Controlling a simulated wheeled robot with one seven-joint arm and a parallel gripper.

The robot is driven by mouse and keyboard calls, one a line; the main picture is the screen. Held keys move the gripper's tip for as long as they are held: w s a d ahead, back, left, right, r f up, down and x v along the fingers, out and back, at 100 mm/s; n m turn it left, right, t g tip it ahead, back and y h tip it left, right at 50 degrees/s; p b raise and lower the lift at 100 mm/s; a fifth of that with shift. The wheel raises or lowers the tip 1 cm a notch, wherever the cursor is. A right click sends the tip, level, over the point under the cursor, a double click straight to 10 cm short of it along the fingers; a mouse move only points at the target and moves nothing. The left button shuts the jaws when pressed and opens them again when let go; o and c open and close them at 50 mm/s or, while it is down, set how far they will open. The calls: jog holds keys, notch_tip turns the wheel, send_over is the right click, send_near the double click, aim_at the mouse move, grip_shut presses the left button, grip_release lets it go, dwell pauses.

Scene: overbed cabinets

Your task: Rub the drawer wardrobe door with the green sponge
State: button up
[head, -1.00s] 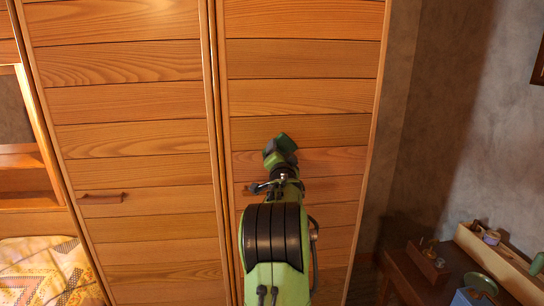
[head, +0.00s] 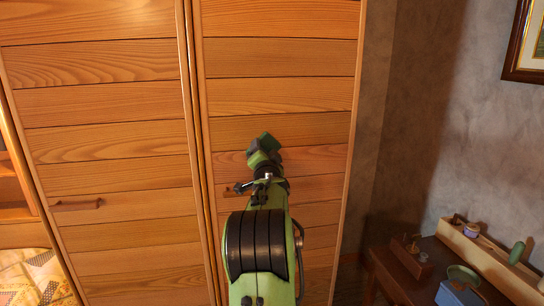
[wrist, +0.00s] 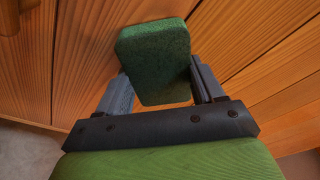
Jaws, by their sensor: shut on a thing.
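The green sponge (wrist: 155,60) is a dark green block between the two fingers of my gripper (wrist: 158,88) in the wrist view. My gripper is shut on it. In the head view the sponge (head: 269,143) is a small dark green piece at the tip of my gripper (head: 264,156). It lies in front of the right wardrobe door (head: 280,60), which has horizontal wooden planks. I cannot tell whether the sponge touches the door. The door also fills most of the wrist view (wrist: 265,40). My arm hides part of the door's lower half.
A second plank door (head: 110,150) with a wooden handle (head: 76,204) is on the left. A patterned bed cover (head: 35,280) shows at lower left. A dark desk (head: 400,283) with a small box and a bowl stands at lower right by the grey wall (head: 440,130).

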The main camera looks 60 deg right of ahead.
jog(key=shift+w+a+b, duration=0.6)
jog(key=shift+w+a, duration=0.8)
jog(key=shift+w, duration=0.25)
jog(key=shift+w+a+b, duration=0.55)
jog(key=shift+w+a, duration=0.85)
jog(key=shift+w, duration=0.2)
jog(key=shift+s+a+f+b, duration=0.1)
jog(key=shift+a+f+b, duration=0.05)
jog(key=shift+b, duration=0.25)
jog(key=b, duration=0.3)
send_near(235, 149)
jog(key=s, duration=0.1)
jog(key=a, duration=0.1)
jog(key=s, duration=0.1)
jog(key=shift+s+a+r, duration=0.25)
jog(key=shift+s+r, duration=0.1)
